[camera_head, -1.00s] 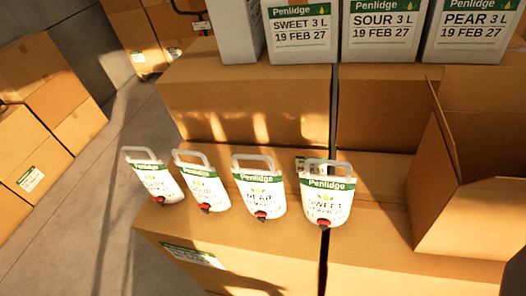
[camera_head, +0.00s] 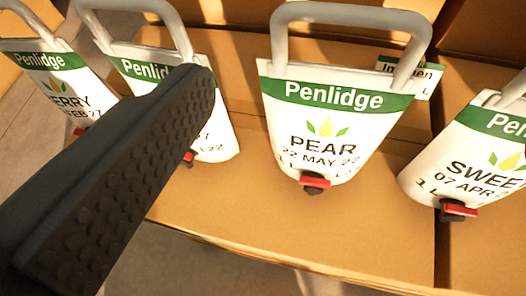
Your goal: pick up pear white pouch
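The white pear pouch (camera_head: 322,130) stands upright on a cardboard box, right of the picture's middle. It has a green Penlidge band, the word PEAR, a red tap at the bottom and a grey loop handle on top. One dark, studded finger of my gripper (camera_head: 125,175) shows at the left, in front of a neighbouring pouch and apart from the pear pouch. The other finger is out of view, so its opening cannot be judged.
A sweet pouch (camera_head: 480,160) stands close on the right. A partly hidden pouch (camera_head: 215,130) and a berry pouch (camera_head: 55,85) stand on the left. A small label (camera_head: 425,75) shows behind the pear pouch. The cardboard box top (camera_head: 270,215) in front is clear.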

